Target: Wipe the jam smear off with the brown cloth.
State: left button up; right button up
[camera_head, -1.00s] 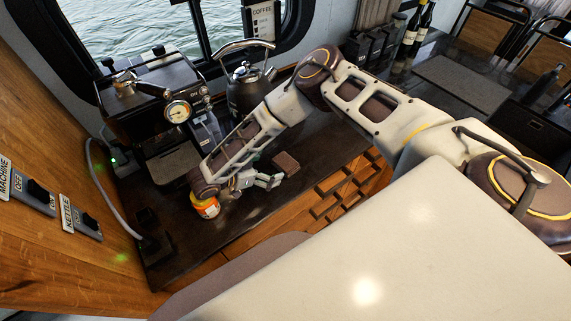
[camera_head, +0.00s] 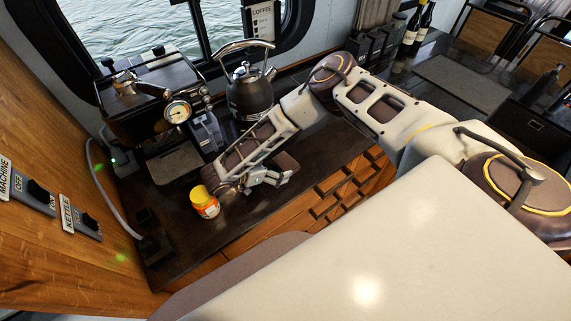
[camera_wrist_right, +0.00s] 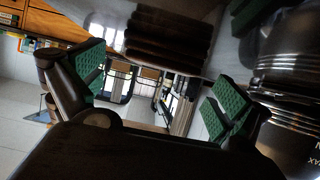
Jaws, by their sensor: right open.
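The brown cloth (camera_head: 287,160) is a small folded block on the dark counter, partly covered by my right gripper (camera_head: 270,179) in the head view. The gripper is low over the counter, beside the cloth's near side; I cannot tell whether they touch. In the right wrist view the right gripper (camera_wrist_right: 158,88) is open, its green-padded fingers wide apart with nothing held between them. A brown ridged shape, probably the cloth (camera_wrist_right: 168,38), shows beyond the fingers. I cannot make out the jam smear. My left gripper is not in view.
An orange jar with a yellow lid (camera_head: 205,203) stands left of the right gripper. A dark kettle (camera_head: 250,95) and an espresso machine (camera_head: 150,105) stand behind. The dark counter (camera_head: 190,245) is bare around the jar's near side.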

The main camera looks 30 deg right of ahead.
aim_at(285, 162)
jog(key=shift+x, duration=1.55)
jog(key=c, duration=0.9)
